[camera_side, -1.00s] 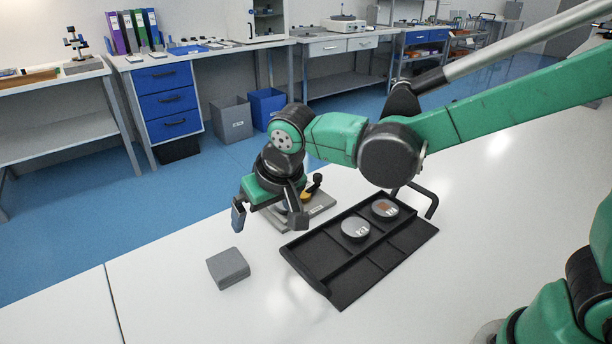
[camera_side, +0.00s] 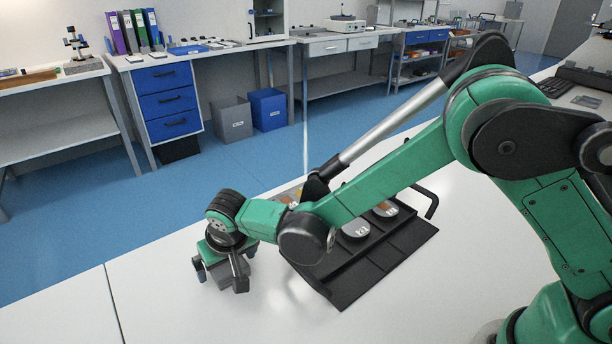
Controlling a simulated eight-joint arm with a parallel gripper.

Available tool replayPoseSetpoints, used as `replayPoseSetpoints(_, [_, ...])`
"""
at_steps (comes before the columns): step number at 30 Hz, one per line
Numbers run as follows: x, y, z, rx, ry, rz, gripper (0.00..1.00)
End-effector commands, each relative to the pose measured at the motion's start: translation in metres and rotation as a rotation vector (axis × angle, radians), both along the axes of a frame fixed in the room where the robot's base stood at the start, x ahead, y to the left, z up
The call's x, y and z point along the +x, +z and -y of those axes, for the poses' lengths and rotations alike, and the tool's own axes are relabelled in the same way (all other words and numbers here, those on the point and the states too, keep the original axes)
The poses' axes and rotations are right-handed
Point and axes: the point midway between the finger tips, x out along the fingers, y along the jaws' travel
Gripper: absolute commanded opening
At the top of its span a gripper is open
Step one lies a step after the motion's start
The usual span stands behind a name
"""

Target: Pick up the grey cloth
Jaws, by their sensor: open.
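The grey cloth (camera_side: 223,279), a small folded block, lies on the white table at the lower left. My gripper (camera_side: 220,279) is above it, pointing down, with its fingers open on the left and right sides of the cloth. The gripper body hides the cloth's top. I cannot tell whether the fingers touch it.
A black divided tray (camera_side: 346,296) with round discs (camera_side: 356,229) stands on the table to the right, partly behind my arm. The table (camera_side: 160,300) is clear to the left and in front of the cloth. The table's far edge drops to a blue floor.

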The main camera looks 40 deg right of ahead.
Motion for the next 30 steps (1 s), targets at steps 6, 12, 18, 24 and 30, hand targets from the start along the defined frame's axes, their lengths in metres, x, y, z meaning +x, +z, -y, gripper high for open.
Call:
replayPoseSetpoints(6, [0.000, 0.000, 0.000, 0.000, 0.000, 0.000, 1.00])
replayPoseSetpoints(12, [0.000, 0.000, 0.000, 0.000, 0.000, 0.000, 0.46])
replayPoseSetpoints(18, [0.000, 0.000, 0.000, 0.000, 0.000, 0.000, 0.23])
replayPoseSetpoints(24, [0.000, 0.002, 0.000, 0.000, 0.000, 0.000, 0.23])
replayPoseSetpoints(30, [0.000, 0.022, 0.000, 0.000, 0.000, 0.000, 0.23])
